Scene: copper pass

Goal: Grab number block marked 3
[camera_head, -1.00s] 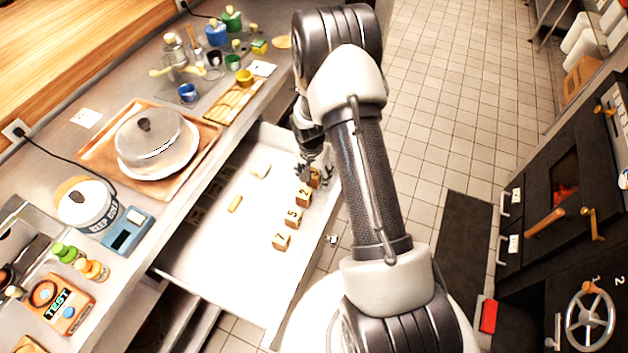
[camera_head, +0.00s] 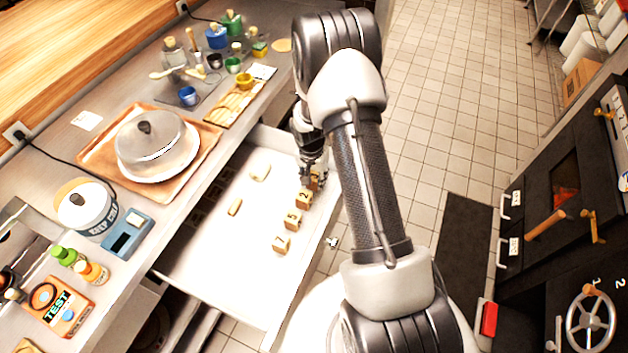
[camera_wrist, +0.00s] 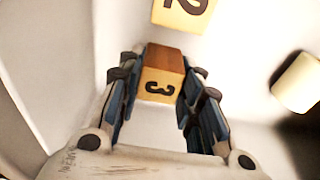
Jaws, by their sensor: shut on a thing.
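The number block marked 3 (camera_wrist: 160,82) is between the two fingers of my gripper (camera_wrist: 157,92) in the wrist view, its numbered face toward the camera. My gripper is shut on it, with a finger against each side. In the head view my gripper (camera_head: 314,180) is low at the far right corner of the open white drawer (camera_head: 205,255), and the block there is mostly hidden by the fingers. The block marked 2 (camera_head: 304,199) sits just in front of it and also shows in the wrist view (camera_wrist: 184,12).
Blocks marked 5 (camera_head: 292,220) and 7 (camera_head: 281,246) continue the row in the drawer. Two pale pieces (camera_head: 260,172) (camera_head: 235,207) lie to the left. The drawer wall is close beside my gripper. The drawer's middle and front are clear.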

